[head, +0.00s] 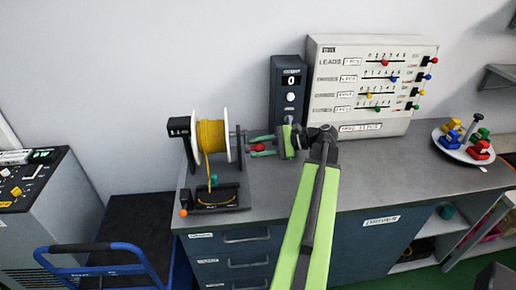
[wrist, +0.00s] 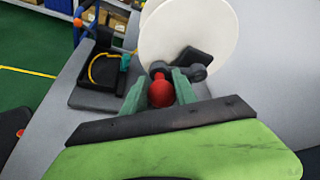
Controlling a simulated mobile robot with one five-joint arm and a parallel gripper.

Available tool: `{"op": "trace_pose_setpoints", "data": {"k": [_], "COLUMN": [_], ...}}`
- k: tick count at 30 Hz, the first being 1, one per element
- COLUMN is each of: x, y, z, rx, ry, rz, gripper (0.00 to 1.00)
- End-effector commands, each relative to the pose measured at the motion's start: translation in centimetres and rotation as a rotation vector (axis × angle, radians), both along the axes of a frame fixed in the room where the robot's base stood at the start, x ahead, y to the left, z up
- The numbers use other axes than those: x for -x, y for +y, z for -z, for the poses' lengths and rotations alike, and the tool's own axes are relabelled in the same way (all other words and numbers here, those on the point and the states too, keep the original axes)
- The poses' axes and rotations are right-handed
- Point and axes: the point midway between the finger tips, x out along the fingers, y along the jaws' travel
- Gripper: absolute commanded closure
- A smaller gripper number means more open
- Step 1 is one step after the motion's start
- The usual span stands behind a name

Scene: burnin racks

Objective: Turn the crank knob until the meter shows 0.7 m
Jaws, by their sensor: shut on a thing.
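The red crank knob (head: 259,147) sits on the right side of the yellow cable spool (head: 211,135), on the bench. In the wrist view the red knob (wrist: 161,91) shows between the two green fingers, in front of the white reel flange (wrist: 182,35). My gripper (head: 263,146) is shut on the knob; it also shows in the wrist view (wrist: 161,88). A small black meter (head: 179,126) stands at the spool's upper left; its digits are too small to read surely. Yellow cable runs down from the spool to a black tray (head: 222,198).
A plate of coloured clips (head: 464,155) is at the right. A blue cart handle (head: 95,247) is on the floor at left.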

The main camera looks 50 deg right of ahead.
Motion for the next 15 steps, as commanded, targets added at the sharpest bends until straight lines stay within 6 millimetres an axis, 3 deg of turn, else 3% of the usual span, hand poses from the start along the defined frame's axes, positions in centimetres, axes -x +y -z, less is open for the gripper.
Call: {"op": "trace_pose_setpoints", "data": {"k": [5,15], "x": [-0.1,-1.1], "y": [0.0,-0.7], "z": [0.2,2.5], "rx": [0.001,0.0], "ry": [0.0,0.001], "rz": [-0.002,-0.002], "gripper": [1.0,1.0]}}
